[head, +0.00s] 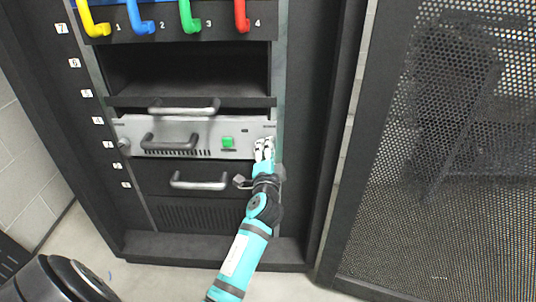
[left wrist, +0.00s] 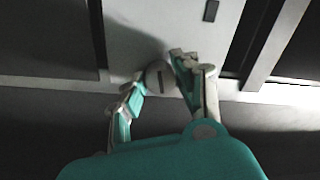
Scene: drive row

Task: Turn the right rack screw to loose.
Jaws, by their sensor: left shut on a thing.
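The slot looks close to upright there. My left gripper (head: 264,148) is at the right end of the silver rack unit (head: 190,128), and its fingers hide the screw in the head view. In the left wrist view the left gripper (left wrist: 160,85) has one finger on each side of the screw and is shut on it. The left rack screw (head: 124,143) shows uncovered at the unit's other end. My right gripper is not in view.
Coloured hooks numbered 1 to 4 line the top. A perforated door (head: 445,160) stands to the right.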

